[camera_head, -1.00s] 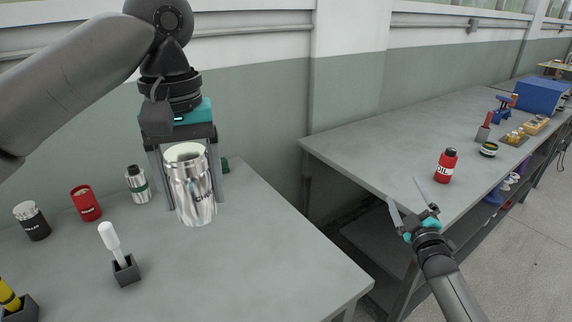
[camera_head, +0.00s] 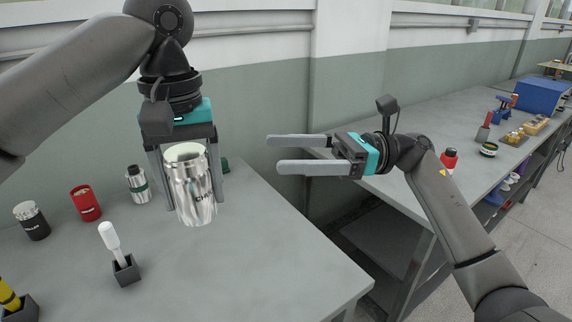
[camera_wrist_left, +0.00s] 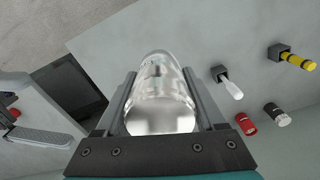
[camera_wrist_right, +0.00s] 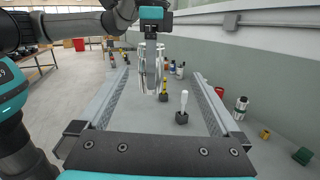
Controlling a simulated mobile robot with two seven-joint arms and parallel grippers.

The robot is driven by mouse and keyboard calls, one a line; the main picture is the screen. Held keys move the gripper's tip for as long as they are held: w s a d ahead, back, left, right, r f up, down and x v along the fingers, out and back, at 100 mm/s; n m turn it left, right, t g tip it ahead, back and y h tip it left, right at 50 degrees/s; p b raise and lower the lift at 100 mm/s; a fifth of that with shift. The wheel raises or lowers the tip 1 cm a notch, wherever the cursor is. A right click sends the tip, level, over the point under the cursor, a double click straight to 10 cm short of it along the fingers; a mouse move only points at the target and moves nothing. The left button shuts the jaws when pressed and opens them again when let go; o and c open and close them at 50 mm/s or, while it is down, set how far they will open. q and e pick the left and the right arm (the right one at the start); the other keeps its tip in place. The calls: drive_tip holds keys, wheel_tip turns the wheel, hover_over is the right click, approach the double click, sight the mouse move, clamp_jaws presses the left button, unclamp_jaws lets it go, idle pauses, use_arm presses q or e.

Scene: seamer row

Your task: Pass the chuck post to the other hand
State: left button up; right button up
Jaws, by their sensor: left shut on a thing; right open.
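The chuck post (camera_head: 190,186) is a shiny silver cylinder with dark lettering. My left gripper (camera_head: 188,205) points down and is shut on it, one finger on each side, holding it above the grey bench. It fills the middle of the left wrist view (camera_wrist_left: 160,98). My right gripper (camera_head: 272,154) is open and empty to the right of the post, its fingers pointing left toward it with a clear gap between. In the right wrist view the post (camera_wrist_right: 150,72) hangs ahead, seen between the open fingers.
On the bench (camera_head: 270,265) stand a black-and-silver can (camera_head: 32,221), a red can (camera_head: 85,203), a silver-and-green can (camera_head: 138,185) and a white-handled tool in a dark holder (camera_head: 124,268). A second bench (camera_head: 420,130) holds several items. The near bench's right part is clear.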

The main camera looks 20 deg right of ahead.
sight(200, 179)
drive_tip(key=shift+n+g+h, duration=0.5)
drive_tip(key=shift+n, duration=0.2)
drive_tip(key=a, duration=0.4)
drive_tip(key=a+f, duration=0.1)
drive_tip(key=a, duration=0.8)
drive_tip(key=shift+s+a+f, duration=0.1)
drive_tip(key=shift+s+f, duration=0.1)
drive_tip(key=shift+s, duration=0.1)
use_arm(q)
drive_tip(key=shift+w, duration=0.1)
use_arm(e)
drive_tip(key=shift+s, duration=0.1)
drive_tip(key=c, duration=1.4)
use_arm(q)
drive_tip(key=o, duration=1)
use_arm(e)
drive_tip(key=shift+c, duration=0.4)
use_arm(q)
drive_tip(key=o, duration=0.5)
drive_tip(key=shift+c, duration=0.2)
